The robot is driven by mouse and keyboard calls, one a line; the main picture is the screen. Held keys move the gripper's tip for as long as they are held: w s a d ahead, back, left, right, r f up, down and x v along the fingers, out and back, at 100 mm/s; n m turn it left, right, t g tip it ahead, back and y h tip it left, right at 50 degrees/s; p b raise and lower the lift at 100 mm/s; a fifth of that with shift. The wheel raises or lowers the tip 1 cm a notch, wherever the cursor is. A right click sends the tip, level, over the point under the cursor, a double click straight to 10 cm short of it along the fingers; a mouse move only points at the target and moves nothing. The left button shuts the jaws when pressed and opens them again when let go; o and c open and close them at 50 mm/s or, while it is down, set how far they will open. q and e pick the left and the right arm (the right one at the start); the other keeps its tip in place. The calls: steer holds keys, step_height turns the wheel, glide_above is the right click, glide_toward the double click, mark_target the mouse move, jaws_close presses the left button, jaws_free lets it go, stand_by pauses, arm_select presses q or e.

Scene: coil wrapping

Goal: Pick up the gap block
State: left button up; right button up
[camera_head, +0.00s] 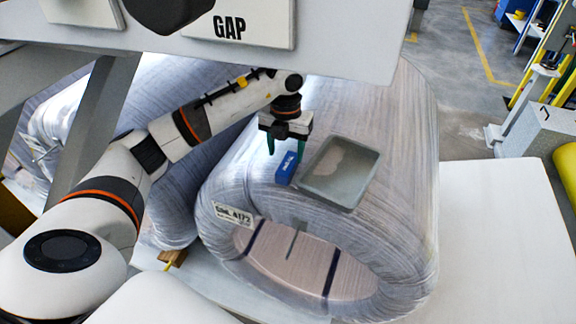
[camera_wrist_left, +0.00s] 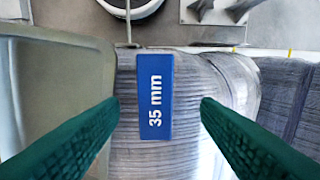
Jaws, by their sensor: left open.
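The gap block is a small blue block (camera_head: 287,167) on top of the wrapped coil, just left of a grey tray. In the left wrist view the blue block (camera_wrist_left: 155,96) carries the white text "35 mm". My left gripper (camera_head: 286,145) is over the block, with its green fingers pointing down. In the left wrist view the open fingers (camera_wrist_left: 160,103) are spread on either side of the block, with gaps to both sides. I cannot tell exactly how high the fingertips are above it. My right gripper does not show.
The grey tray (camera_head: 341,170) lies right beside the block on the wrapped coil (camera_head: 405,150). A white panel marked "GAP" (camera_head: 240,28) hangs above. Another wrapped coil (camera_head: 172,195) stands to the left. A bare white surface (camera_head: 500,240) lies to the right.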

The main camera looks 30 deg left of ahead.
mark_target(288, 163)
arm_select(q)
steer(key=f, duration=0.2)
steer(key=f+p, duration=0.1)
steer(key=f, duration=0.2)
steer(key=shift+w+d, duration=0.15)
steer(key=shift+d, duration=0.05)
steer(key=shift+c, duration=0.6)
steer(key=c, duration=1)
